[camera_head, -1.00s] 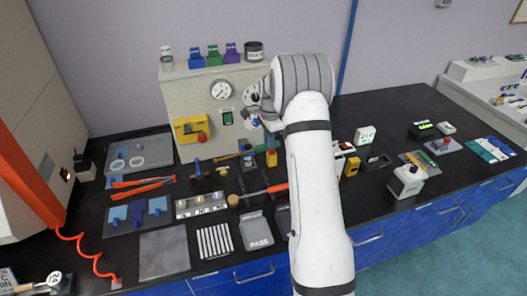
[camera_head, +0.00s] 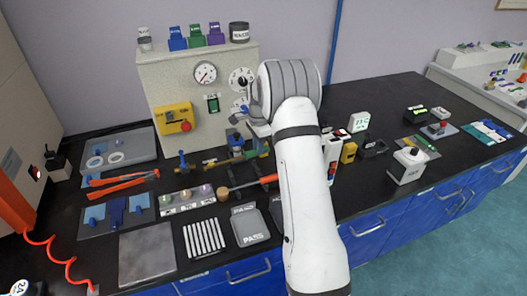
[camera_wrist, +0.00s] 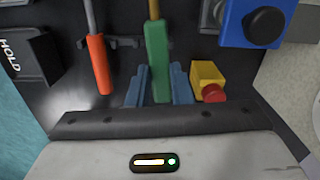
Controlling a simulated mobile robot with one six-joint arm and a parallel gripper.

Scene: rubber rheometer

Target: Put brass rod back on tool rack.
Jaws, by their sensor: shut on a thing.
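My gripper (camera_wrist: 159,70) has its two blue fingers around the green handle of the brass rod (camera_wrist: 157,50) in the wrist view. The brass shaft runs up out of the top of that view, so its far end is hidden. In the head view my gripper (camera_head: 238,141) is small and partly hidden by my arm, low over the bench in front of the grey machine. A black rack part (camera_wrist: 120,43) lies behind the handle in the wrist view. An orange-handled tool (camera_wrist: 98,65) is at the rack, left of the green handle. I cannot tell whether the rod touches the rack.
The grey machine (camera_head: 165,78) with dials stands behind my gripper. A yellow block with a red button (camera_wrist: 208,82) is close to the right finger. The PASS tray (camera_head: 249,224) and a grey mat (camera_head: 147,255) lie at the front. Open bench (camera_head: 385,108) lies at the back right.

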